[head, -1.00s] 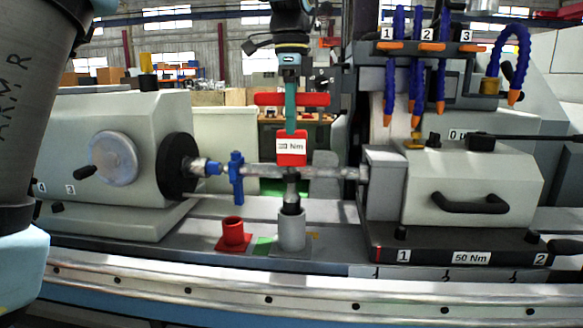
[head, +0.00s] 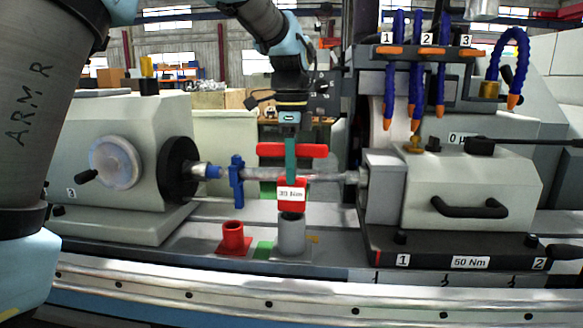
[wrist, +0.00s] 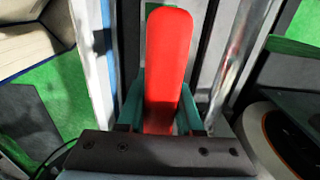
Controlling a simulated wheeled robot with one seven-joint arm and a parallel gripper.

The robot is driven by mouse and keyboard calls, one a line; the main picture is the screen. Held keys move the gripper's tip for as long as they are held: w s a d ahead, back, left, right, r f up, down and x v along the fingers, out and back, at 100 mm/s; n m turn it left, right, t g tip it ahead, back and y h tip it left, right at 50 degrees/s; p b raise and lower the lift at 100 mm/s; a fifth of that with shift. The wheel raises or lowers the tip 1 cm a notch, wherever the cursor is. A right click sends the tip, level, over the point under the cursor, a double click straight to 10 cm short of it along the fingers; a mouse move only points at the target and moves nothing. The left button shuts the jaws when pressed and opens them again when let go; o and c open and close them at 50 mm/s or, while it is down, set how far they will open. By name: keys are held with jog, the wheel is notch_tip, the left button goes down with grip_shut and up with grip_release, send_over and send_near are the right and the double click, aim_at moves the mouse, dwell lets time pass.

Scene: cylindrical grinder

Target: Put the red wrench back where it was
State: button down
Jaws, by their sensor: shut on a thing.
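The red wrench (head: 310,150) is upright, with a red crossbar at the top and a red block with a white Nm label below. My gripper (head: 291,176) comes from above, its teal fingers shut on the wrench. The wrist view also shows the red wrench (wrist: 168,60) between the fingers (wrist: 160,108). The grey cylindrical holder (head: 291,238) stands directly below the wrench. The red block is right at the holder's top, and the wrench's lower shank is no longer visible, apparently inside the holder. Whether it is fully seated cannot be told.
An empty-looking red holder (head: 232,238) stands left of the grey one. A horizontal shaft (head: 330,177) with a blue clamp (head: 236,183) runs close by the wrench. The grey headstock (head: 125,165) is on the left, the tailstock (head: 470,190) on the right. Blue coolant hoses (head: 440,75) hang above.

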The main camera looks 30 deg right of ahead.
jog(key=shift+f, duration=0.1)
jog(key=c, duration=0.6)
grip_release()
jog(key=shift+o, duration=0.2)
notch_tip(320, 180, up, 12)
jog(key=shift+r+b, duration=0.15)
jog(key=shift+b, duration=0.4)
jog(key=shift+s, duration=0.1)
